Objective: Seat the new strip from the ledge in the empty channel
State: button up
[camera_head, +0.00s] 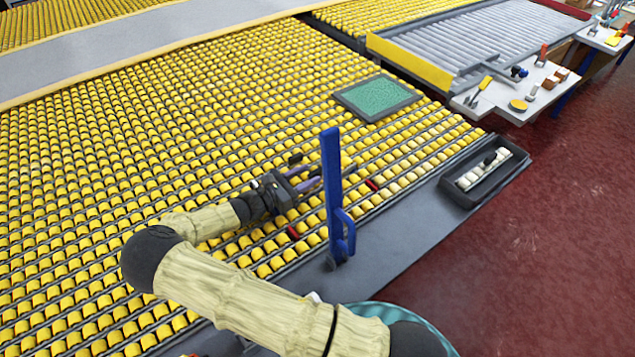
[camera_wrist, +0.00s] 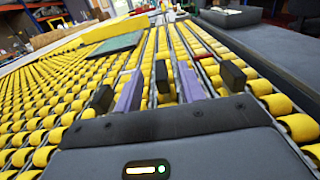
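A pale roller strip (camera_head: 470,181) with a dark grip on top lies in a dark tray (camera_head: 452,191) on the grey ledge (camera_head: 395,232), at the right. My gripper (camera_head: 312,178) is over the yellow roller bed, left of the tray and well away from it. In the wrist view its two purple fingers (camera_wrist: 160,88) stand apart. A small black upright block (camera_wrist: 162,77) shows between them, with gaps on both sides. Two red marks (camera_head: 372,185) (camera_head: 293,232) show near the bed's edge. I cannot clearly make out the empty channel.
A blue upright piece (camera_head: 333,190) with a handle stands by the ledge, close to my gripper, partly blocking the view. A green framed panel (camera_head: 377,97) lies on the rollers. A white bench (camera_head: 520,88) with tools stands at the upper right. The ledge between is clear.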

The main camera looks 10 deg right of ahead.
aim_at(317, 170)
jog(key=x, duration=0.4)
jog(key=shift+d, duration=0.15)
grip_shut()
